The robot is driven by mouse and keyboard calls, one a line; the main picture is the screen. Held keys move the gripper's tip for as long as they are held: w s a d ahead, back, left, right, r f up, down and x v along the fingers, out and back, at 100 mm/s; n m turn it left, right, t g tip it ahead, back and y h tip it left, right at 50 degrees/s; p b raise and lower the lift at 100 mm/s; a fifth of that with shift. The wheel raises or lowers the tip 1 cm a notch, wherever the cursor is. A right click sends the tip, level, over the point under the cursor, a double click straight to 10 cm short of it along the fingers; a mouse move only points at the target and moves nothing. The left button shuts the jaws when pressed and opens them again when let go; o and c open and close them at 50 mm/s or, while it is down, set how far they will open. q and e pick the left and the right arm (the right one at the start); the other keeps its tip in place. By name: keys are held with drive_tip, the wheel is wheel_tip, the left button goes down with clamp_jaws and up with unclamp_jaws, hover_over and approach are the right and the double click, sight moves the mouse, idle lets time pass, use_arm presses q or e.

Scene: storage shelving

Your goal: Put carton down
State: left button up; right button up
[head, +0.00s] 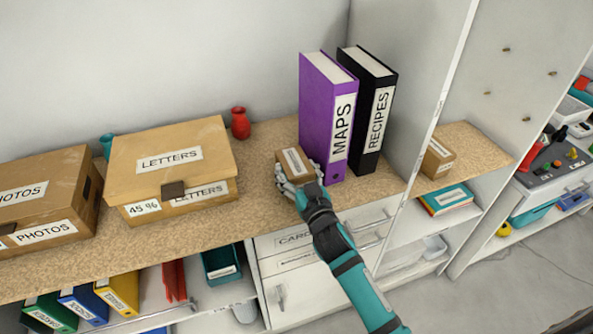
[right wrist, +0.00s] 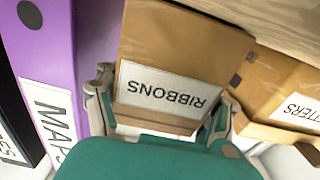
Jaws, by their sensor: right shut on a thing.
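A small brown carton (head: 291,160) with a white label is at the shelf top (head: 255,180), between the LETTERS box and the purple MAPS binder. In the right wrist view the carton (right wrist: 178,55) shows a RIBBONS label, upside down in the picture. My right gripper (head: 302,185) reaches in from the front and is shut on the carton, with a finger on each side of it. The fingers also show in the right wrist view (right wrist: 163,118). I cannot tell whether the carton's underside touches the shelf. My left gripper is not in view.
The purple MAPS binder (head: 318,117) stands close right of the carton, with the black RECIPES binder (head: 375,115) beside it. The LETTERS box (head: 165,160) is to the left. A red vase (head: 240,123) stands behind. Some bare shelf lies between the LETTERS box and carton.

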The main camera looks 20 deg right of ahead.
drive_tip(key=shift+f, duration=0.15)
drive_tip(key=o, duration=1.3)
drive_tip(key=shift+s, duration=0.15)
drive_tip(key=shift+s+d+r+b, duration=0.15)
drive_tip(key=shift+s+b, duration=0.4)
drive_tip(key=shift+s, duration=2.4)
drive_tip(key=shift+s+d+r+b, duration=0.1)
drive_tip(key=shift+s+b, duration=0.4)
drive_tip(key=shift+s, duration=2.4)
